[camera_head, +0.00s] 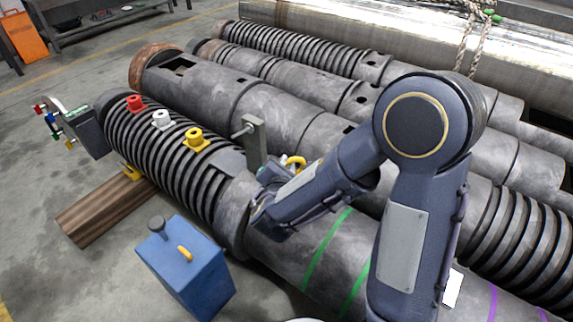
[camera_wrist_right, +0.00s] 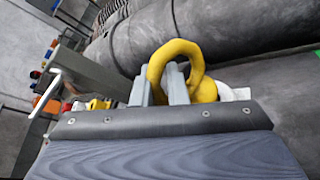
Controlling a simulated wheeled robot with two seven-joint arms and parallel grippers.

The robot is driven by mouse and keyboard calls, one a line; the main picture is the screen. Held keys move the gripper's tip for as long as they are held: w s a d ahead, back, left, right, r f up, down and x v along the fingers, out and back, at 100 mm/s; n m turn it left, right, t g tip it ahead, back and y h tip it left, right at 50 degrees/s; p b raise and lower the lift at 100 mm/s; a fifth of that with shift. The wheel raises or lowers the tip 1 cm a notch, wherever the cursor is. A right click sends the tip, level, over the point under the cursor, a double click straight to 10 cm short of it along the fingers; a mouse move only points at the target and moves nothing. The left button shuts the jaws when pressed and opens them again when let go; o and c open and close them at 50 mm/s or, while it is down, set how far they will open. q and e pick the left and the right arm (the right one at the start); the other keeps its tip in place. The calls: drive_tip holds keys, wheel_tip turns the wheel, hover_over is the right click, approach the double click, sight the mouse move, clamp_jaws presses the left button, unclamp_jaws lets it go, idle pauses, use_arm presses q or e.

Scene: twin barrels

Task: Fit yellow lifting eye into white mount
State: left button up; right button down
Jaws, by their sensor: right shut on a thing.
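My right gripper (camera_head: 283,168) is shut on the yellow lifting eye (camera_head: 298,161), above the near barrel. In the right wrist view the fingers (camera_wrist_right: 159,88) grip the ring of the eye (camera_wrist_right: 180,48); a white part (camera_wrist_right: 234,93) shows beside it, and I cannot tell whether it belongs to the eye. The white mount (camera_head: 161,120) sits on top of the ribbed barrel section, between a red mount (camera_head: 134,103) and a yellow mount (camera_head: 195,139). The held eye is apart from it, to its right. My left gripper is not in view.
A grey upright bracket with a rod (camera_head: 254,142) stands between the mounts and my right gripper. A blue canister (camera_head: 185,268) stands on the floor, near a wooden beam (camera_head: 105,210). More barrels (camera_head: 240,100) lie behind. The space above the mounts looks clear.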

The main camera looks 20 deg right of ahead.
drive_tip(key=shift+f, duration=0.25)
drive_tip(key=shift+f, duration=0.9)
drive_tip(key=c, duration=1.4)
unclamp_jaws()
drive_tip(key=shift+o, duration=0.2)
drive_tip(key=shift+s, duration=0.1)
drive_tip(key=p+v, duration=0.2)
drive_tip(key=v, duration=0.5)
drive_tip(key=shift+s+a, duration=0.25)
drive_tip(key=shift+r, duration=0.1)
